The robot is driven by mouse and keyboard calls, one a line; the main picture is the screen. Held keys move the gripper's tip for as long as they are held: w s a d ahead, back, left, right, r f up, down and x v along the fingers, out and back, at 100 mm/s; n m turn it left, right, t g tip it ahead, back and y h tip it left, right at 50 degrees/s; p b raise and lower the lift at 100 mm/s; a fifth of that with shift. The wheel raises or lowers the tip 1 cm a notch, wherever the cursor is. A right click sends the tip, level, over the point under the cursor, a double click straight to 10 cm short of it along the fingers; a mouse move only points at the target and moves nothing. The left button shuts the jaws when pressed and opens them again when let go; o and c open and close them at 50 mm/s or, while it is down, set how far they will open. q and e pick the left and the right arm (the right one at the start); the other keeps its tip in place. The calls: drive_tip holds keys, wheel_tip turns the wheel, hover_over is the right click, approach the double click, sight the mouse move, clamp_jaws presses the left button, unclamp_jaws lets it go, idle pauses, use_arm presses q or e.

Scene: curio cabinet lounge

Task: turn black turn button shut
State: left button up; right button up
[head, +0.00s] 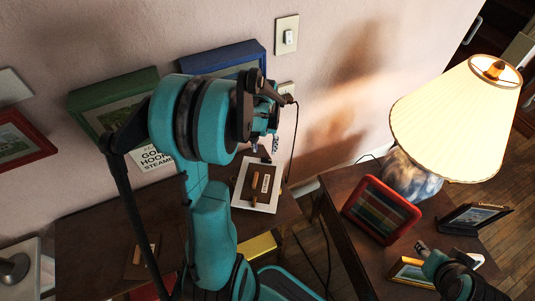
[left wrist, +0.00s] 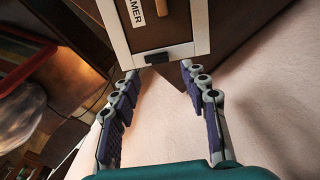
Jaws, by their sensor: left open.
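The black turn button (left wrist: 157,58) is a small dark block on the white frame (left wrist: 182,52) of a brown door panel (left wrist: 165,22) in the left wrist view. It lies across the frame's near edge bar. In the head view the white-framed panel (head: 243,197) lies on the dark table, and I cannot make out the button clearly there. My left gripper (left wrist: 158,70) is open, its two fingers apart on either side of the button, apparently not touching it; it also shows in the head view (head: 265,147). My right gripper (head: 420,246) is at the lower right, its jaws unclear.
The panel bears a label (head: 265,183) and a wooden handle (head: 257,190). Green (head: 112,92) and blue (head: 222,58) frames stand by the wall. A lamp (head: 455,120), a red frame (head: 381,210) and smaller frames stand on the right table. A gap separates the tables.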

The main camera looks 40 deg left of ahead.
sight(266, 160)
use_arm(q)
wheel_tip(266, 160, down, 6)
drive_tip(key=shift+r+b, duration=0.1)
drive_tip(key=shift+b, duration=0.85)
clamp_jaws()
